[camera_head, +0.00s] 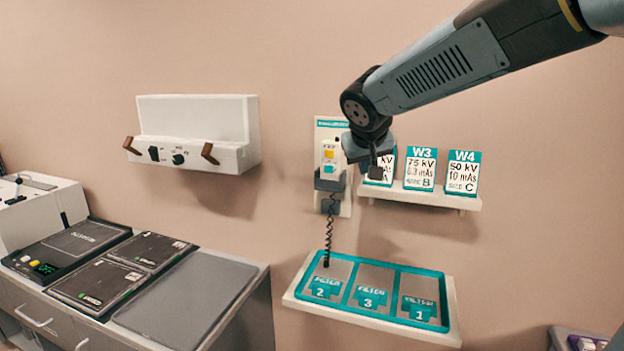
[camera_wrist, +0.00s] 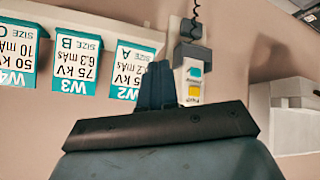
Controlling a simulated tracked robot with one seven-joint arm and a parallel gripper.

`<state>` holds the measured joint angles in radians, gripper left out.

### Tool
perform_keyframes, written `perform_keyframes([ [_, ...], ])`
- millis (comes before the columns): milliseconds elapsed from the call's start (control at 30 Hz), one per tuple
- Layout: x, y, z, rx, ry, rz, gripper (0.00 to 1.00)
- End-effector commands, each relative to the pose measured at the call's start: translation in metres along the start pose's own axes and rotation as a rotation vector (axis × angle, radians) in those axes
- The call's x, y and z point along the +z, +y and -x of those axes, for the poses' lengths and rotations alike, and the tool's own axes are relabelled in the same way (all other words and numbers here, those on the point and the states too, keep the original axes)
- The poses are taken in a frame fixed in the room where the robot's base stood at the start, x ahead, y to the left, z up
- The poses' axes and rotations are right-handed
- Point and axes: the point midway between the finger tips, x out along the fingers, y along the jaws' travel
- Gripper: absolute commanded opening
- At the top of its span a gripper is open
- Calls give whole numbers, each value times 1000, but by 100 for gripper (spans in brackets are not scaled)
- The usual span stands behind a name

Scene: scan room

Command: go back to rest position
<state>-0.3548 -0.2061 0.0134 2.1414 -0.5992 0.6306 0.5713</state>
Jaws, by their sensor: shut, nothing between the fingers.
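My gripper (camera_head: 376,172) is at the end of my arm, which reaches in from the upper right in the head view. It is in front of the wall, between the hand switch and the cards. In the wrist view my gripper (camera_wrist: 158,84) has its two dark fingers together, with nothing between them. My gripper partly covers the leftmost card (camera_head: 386,178).
Cards W3 (camera_head: 420,168) and W4 (camera_head: 463,172) stand on a wall shelf (camera_head: 420,198). Below is a teal-edged tray (camera_head: 452,320) with filters 2, 3 and 1. A white wall unit (camera_head: 196,125) hangs left, above a counter (camera_head: 262,270) with dark flat panels. Open wall lies right.

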Motion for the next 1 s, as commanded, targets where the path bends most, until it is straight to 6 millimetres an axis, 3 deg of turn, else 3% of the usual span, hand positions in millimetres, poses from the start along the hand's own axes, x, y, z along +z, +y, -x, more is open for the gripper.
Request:
perform_keyframes([
  [100, 36, 32, 22, 10, -46, -43, 0],
  [300, 99, 66, 55, -2, -120, -102, 0],
  [600, 191, 81, 97, -67, -198, -178, 0],
  [800, 230, 76, 112, -112, -220, -205, 0],
  [1000, 241, 73, 116, -129, -225, -210, 0],
])
